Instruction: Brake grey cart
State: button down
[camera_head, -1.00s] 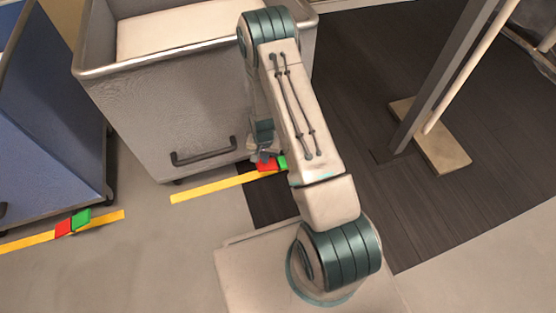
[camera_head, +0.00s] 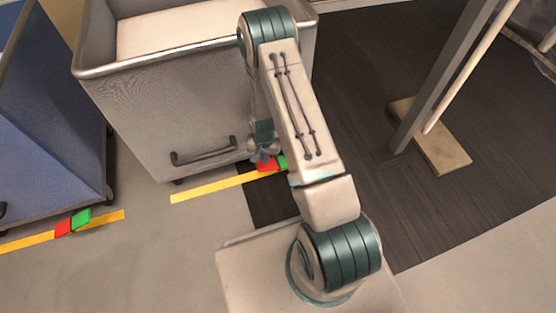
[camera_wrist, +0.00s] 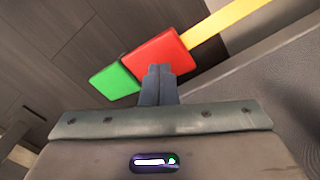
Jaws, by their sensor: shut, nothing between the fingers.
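The grey cart (camera_head: 180,115) stands at the upper left of the head view, with a dark handle low on its front. At its foot are a red pedal (camera_head: 266,165) and a green pedal (camera_head: 283,163), side by side. My gripper (camera_head: 262,156) is low in front of the cart, just at the red pedal and partly covering it. In the wrist view, my shut, empty fingers (camera_wrist: 157,70) overlap the lower edge of the red pedal (camera_wrist: 157,55). The green pedal (camera_wrist: 115,80) is left of them. Whether the fingertips touch the red pedal cannot be told.
A blue cart (camera_head: 55,140) stands at the left with its own red and green pedals (camera_head: 73,222). Yellow strips (camera_head: 205,188) lie at the carts' feet. Floor in front is clear.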

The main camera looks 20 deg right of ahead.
jog(key=shift+f+b, duration=1.1)
jog(key=shift+f, duration=0.45)
dwell(0.4)
jog(key=shift+r, duration=0.2)
jog(key=shift+r+p, duration=2.5)
jog(key=shift+r, duration=0.9)
